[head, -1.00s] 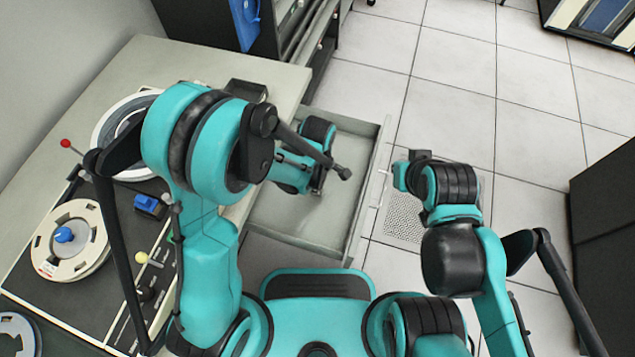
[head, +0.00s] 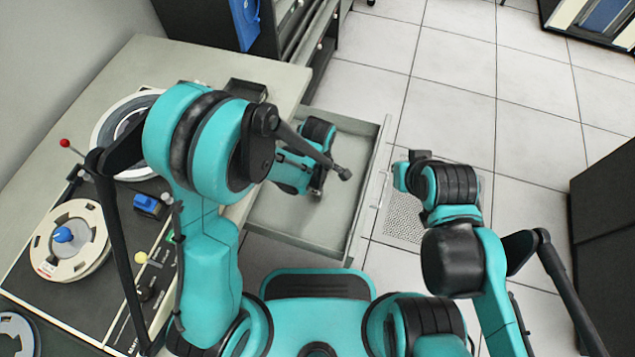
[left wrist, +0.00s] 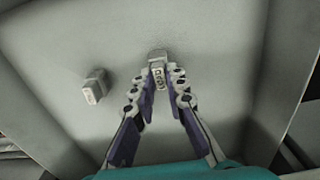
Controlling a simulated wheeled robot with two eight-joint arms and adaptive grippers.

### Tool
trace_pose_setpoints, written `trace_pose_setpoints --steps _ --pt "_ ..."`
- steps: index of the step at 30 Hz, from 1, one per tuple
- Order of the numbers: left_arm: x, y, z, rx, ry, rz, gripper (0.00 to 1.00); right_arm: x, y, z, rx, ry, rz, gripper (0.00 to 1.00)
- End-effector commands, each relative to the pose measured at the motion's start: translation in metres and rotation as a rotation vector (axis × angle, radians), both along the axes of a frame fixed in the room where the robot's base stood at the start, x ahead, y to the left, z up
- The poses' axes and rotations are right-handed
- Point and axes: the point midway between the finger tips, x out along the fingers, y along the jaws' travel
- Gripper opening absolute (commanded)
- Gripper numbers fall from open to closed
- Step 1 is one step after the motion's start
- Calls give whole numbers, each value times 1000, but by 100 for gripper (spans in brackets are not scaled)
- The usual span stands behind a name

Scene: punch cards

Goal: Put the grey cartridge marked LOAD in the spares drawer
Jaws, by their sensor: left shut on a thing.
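The spares drawer (head: 345,215) is pulled out from the desk, its pale floor mostly bare. My left gripper (head: 317,192) reaches down into it and is largely hidden by my arm. In the left wrist view, my left gripper (left wrist: 160,82) is shut on a small grey cartridge (left wrist: 158,56), held between its fingertips over the drawer floor. I cannot read a mark on it or tell whether it touches the floor. A second small grey block (left wrist: 94,88) lies on the floor to the left. My right gripper (head: 420,156) is outside the drawer; its fingers are not clear.
The drawer walls (left wrist: 262,65) stand close around my left gripper. The desk (head: 165,55) at left carries tape reels (head: 88,250), a blue knob block (head: 150,205) and a small dark tray (head: 247,90). Tiled floor (head: 450,100) is open to the right.

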Motion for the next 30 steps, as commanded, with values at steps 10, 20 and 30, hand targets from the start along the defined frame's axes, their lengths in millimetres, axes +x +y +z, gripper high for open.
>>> trace_pose_setpoints --steps 10,20,30 --pt "0 0 -9 0 0 0 0 0 0 0 0 0 0 0" --pt "0 0 -17 0 0 0 0 0 0 0 0 0 0 0" --pt "0 0 -19 0 0 0 37 0 0 0 0 0 0 0"
